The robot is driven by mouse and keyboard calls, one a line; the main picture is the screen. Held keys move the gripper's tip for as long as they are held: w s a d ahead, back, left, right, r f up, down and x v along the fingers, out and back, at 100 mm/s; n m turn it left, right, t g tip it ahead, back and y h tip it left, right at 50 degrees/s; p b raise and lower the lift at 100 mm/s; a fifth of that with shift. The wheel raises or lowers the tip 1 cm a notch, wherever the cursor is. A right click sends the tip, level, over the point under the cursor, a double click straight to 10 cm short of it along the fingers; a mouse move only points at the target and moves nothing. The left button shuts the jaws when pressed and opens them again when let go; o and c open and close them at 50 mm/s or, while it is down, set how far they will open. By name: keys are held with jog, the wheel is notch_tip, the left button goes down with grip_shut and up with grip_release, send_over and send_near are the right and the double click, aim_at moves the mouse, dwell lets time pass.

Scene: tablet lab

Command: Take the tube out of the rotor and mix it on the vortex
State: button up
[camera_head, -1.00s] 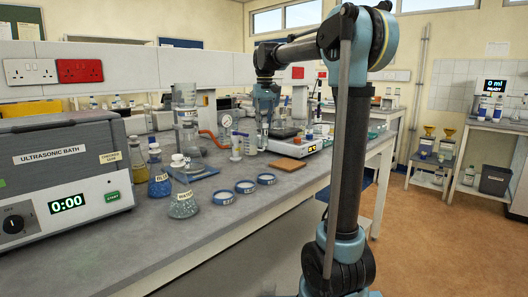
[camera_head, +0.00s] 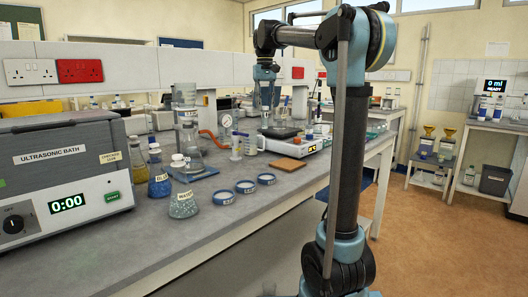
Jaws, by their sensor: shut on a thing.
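My gripper (camera_head: 267,104) hangs from my arm, pointing down above the back part of the long bench. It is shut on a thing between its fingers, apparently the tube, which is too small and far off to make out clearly. A dark, low device (camera_head: 280,131) stands on the bench beneath and just right of the gripper. I cannot tell whether it is the rotor or the vortex. Neither of these is clearly recognisable elsewhere.
A white instrument (camera_head: 315,145) and an orange-brown mat (camera_head: 289,164) lie near the bench's right edge. Flasks, such as the water flask (camera_head: 184,201), and blue-rimmed dishes (camera_head: 245,187) stand nearer. The ultrasonic bath (camera_head: 66,175) fills the left. The front bench strip is clear.

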jog(key=shift+r, duration=1.3)
